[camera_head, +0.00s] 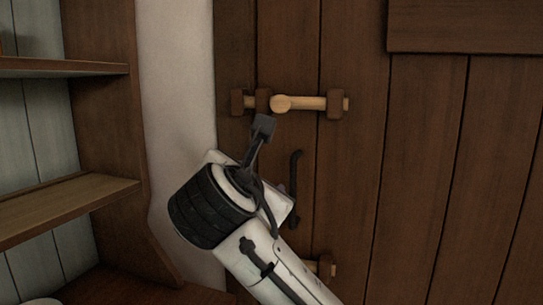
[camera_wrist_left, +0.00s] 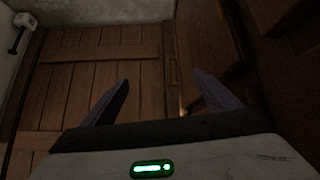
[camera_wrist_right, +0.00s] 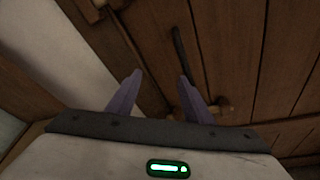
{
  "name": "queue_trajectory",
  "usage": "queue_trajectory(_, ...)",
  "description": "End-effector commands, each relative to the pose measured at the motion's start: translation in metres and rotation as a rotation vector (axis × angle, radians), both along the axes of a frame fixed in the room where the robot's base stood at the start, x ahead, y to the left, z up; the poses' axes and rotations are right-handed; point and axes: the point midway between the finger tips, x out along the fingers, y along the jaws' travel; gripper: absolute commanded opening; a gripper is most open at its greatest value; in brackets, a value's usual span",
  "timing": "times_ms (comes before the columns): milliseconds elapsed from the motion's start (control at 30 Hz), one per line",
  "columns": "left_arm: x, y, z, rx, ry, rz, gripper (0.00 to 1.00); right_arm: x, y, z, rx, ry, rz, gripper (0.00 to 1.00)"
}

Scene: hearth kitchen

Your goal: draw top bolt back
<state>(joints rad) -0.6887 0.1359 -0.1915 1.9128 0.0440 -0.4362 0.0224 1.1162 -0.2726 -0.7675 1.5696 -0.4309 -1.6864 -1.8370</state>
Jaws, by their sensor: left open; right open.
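The top bolt (camera_head: 308,103) is a pale wooden bar with a round knob (camera_head: 281,103), lying level in dark brackets on the plank door. Its left end reaches the leftmost bracket (camera_head: 237,103). My right gripper (camera_head: 270,180) is open and empty, just below the bolt; one finger is close under the knob in the picture, and contact cannot be told. In the right wrist view, my right gripper (camera_wrist_right: 152,95) has its fingers apart, and part of the bolt area shows at the top edge. My left gripper (camera_wrist_left: 160,95) is open and empty, away from the bolt.
A black door handle (camera_head: 294,172) is partly behind my right gripper. A lower bolt (camera_head: 325,268) is partly hidden by my arm. Wooden shelves (camera_head: 70,205) and a pale wall (camera_head: 175,90) are at the left. The door right of the bolt is bare.

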Motion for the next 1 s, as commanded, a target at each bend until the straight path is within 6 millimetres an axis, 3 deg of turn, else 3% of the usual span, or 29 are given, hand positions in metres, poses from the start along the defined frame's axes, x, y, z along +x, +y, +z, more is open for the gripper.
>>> queue_trajectory(33, 0.001, 0.0, 0.006, 0.0, -0.002, 0.0, 0.83, -0.013, 0.001, 0.043, -0.113, -0.058, -0.013, 0.46)
queue_trajectory(100, 0.001, 0.0, 0.008, 0.0, -0.002, 0.0, 0.83, -0.028, 0.0, 0.08, -0.242, -0.105, -0.04, 0.46)
queue_trajectory(200, 0.001, 0.0, 0.009, 0.0, -0.002, 0.001, 0.83, -0.045, -0.001, 0.112, -0.359, -0.145, -0.074, 0.46)
queue_trajectory(267, 0.001, 0.0, 0.01, 0.0, -0.003, 0.001, 0.83, -0.051, -0.002, 0.122, -0.4, -0.155, -0.087, 0.46)
queue_trajectory(433, 0.002, 0.001, 0.014, 0.001, -0.003, 0.0, 0.83, -0.043, -0.007, 0.13, -0.434, -0.159, -0.101, 0.46)
queue_trajectory(800, 0.002, 0.001, 0.031, 0.002, -0.001, 0.001, 0.83, 0.021, -0.024, 0.13, -0.429, -0.157, -0.098, 0.46)
queue_trajectory(1000, 0.002, 0.001, 0.035, 0.002, -0.001, 0.001, 0.83, 0.041, -0.029, 0.129, -0.428, -0.16, -0.096, 0.46)
